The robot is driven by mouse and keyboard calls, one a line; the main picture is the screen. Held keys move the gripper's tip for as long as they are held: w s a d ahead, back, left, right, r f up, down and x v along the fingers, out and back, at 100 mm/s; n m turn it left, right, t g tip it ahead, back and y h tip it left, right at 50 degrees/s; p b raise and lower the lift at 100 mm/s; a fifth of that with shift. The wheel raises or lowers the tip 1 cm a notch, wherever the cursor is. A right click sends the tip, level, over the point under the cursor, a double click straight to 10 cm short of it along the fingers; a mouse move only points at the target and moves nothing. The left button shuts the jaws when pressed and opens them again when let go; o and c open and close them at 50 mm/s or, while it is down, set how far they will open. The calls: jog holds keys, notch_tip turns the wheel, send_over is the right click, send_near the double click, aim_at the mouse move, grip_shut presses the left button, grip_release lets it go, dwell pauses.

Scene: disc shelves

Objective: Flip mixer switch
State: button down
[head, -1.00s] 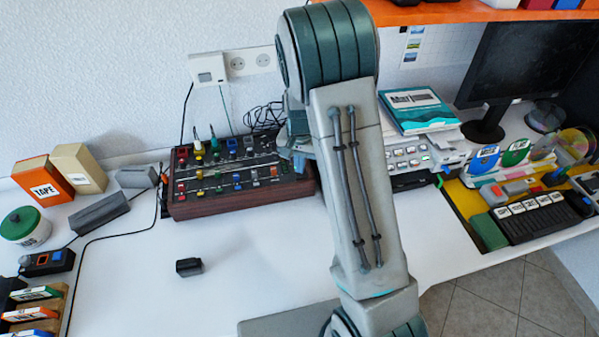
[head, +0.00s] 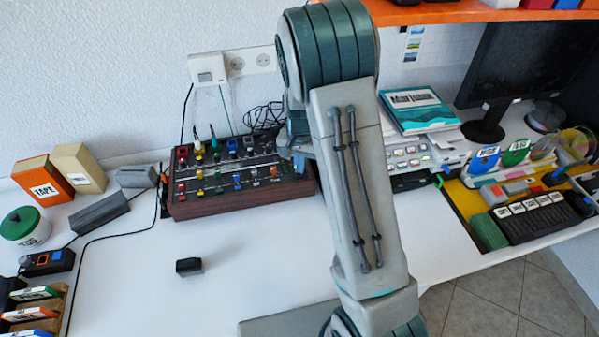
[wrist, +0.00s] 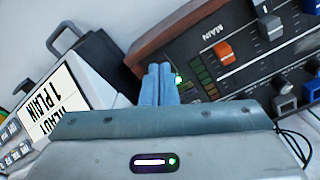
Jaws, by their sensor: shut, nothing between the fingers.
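The mixer (head: 235,205) is a dark panel with wooden sides, rows of coloured knobs and sliders, standing at the back of the white desk. In the wrist view its corner (wrist: 150,42) shows a MAIN label, an orange slider cap (wrist: 226,52) and a column of green level lights. A small green light (wrist: 179,79) glows right beside my fingertips. My gripper (wrist: 159,68) is shut and empty, its blue fingers together at the mixer's wooden edge; contact is unclear. A switch cannot be made out; the fingers cover part of the panel near the light. In the head view my arm hides most of the gripper.
A white device with button rows (head: 407,158) and a teal book (head: 415,110) stand close right of the mixer. A small black block (head: 189,267) lies on the clear desk in front. Boxes (head: 43,180) and cables are at left.

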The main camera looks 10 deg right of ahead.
jog(key=shift+f+b, duration=0.65)
jog(key=shift+f, duration=0.25)
jog(key=shift+r, duration=0.2)
jog(key=shift+r+p, duration=2.45)
jog(key=shift+r, duration=0.9)
jog(key=s+r+n+t, duration=0.1)
jog(key=s+r+n, duration=0.2)
jog(key=s+r, duration=0.8)
jog(key=s+r+n+t, duration=0.2)
jog(key=s+r, duration=0.4)
jog(key=s, duration=0.7)
jog(key=shift+n, duration=0.5)
